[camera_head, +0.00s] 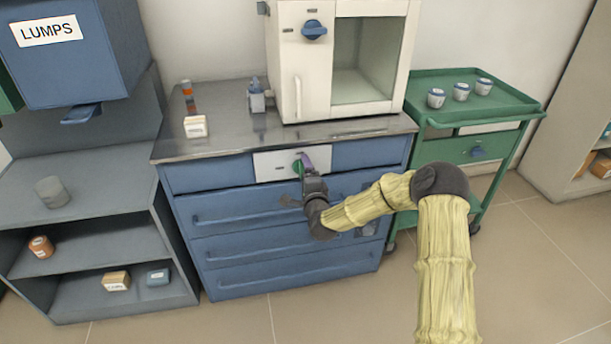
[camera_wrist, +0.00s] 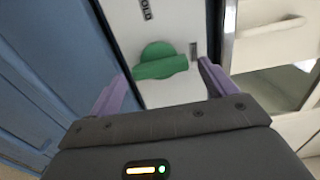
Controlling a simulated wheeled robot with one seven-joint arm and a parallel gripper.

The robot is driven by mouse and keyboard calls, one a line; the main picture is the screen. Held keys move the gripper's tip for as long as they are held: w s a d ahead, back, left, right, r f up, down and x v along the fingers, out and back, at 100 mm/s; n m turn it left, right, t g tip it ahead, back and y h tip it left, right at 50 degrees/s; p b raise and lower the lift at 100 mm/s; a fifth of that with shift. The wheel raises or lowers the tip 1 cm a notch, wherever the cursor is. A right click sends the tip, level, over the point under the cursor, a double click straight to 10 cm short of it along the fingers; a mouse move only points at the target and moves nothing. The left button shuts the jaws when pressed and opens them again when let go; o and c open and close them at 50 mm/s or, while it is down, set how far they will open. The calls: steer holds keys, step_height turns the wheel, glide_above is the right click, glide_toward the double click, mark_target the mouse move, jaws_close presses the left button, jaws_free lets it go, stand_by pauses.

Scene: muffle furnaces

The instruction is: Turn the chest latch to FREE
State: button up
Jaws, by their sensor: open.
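The chest latch is a green knob with a raised bar, on a white panel (camera_head: 270,168) at the top front of the blue chest (camera_head: 225,215). In the wrist view, the knob (camera_wrist: 157,60) shows with its bar crosswise in the picture. A partly cut-off label by it ends in "OLD"; a second small label on its other side is unreadable. My gripper (camera_head: 304,164) is at the panel, hiding part of the knob in the head view. In the wrist view, my gripper (camera_wrist: 159,84) is open, with its purple fingers apart on either side of the bar. Contact cannot be told.
A white furnace (camera_head: 305,75) with a blue knob stands on the chest's metal top. A green trolley (camera_head: 470,110) with several small cups is at right. A blue LUMPS bin (camera_head: 75,75) and grey shelves (camera_head: 100,205) are at left. Floor is free in front.

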steer(key=p+v, duration=0.1)
steer(key=v, duration=1.6)
steer(key=shift+s+p, duration=0.2)
steer(key=shift+p, duration=0.15)
steer(key=shift+r, duration=0.1)
